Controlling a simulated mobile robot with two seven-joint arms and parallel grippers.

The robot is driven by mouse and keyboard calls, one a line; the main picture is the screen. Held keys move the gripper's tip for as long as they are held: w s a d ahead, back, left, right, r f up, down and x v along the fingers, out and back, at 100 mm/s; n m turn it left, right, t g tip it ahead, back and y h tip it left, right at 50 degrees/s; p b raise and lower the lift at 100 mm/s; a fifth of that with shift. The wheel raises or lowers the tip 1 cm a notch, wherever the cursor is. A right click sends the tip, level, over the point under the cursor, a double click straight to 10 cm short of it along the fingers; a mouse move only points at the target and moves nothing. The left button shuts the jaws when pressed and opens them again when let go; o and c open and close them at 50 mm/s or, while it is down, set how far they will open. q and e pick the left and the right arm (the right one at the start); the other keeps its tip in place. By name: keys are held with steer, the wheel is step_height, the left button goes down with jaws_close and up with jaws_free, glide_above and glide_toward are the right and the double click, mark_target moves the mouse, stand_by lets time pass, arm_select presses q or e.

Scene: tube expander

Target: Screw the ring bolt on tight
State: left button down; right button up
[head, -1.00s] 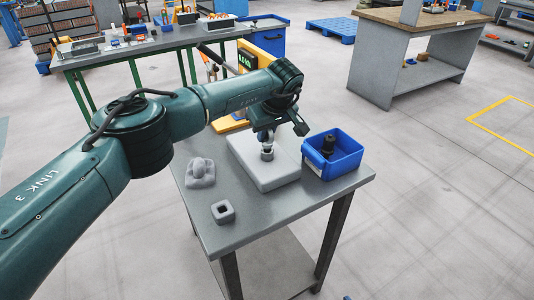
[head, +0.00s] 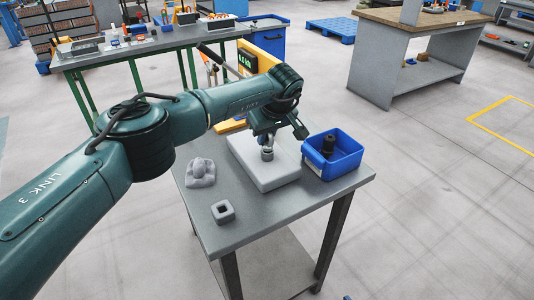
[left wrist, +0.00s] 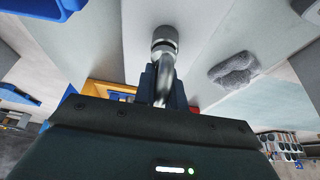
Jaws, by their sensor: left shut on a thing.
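The metal ring bolt (head: 267,154) stands upright over the light grey block (head: 255,170) on the small table. My left gripper (head: 267,138) is above it, pointing down. In the left wrist view my left gripper (left wrist: 163,82) is shut on the shiny ring bolt (left wrist: 163,64), with a finger on each side of it. A round knurled metal collar (left wrist: 165,40) shows at the bolt's far end, against the grey block. The thread is hidden, so I cannot tell how deep it sits. My right gripper is not in view.
A blue bin (head: 345,158) with a dark fitting (head: 328,146) stands right of the block. A yellow device with a green display (head: 246,60) stands behind. The table's front is clear.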

arm_select(q)
steer(key=shift+f, duration=0.1)
steer(key=c, duration=1)
jaws_free()
steer(key=shift+o, duration=0.5)
steer(key=o, duration=0.9)
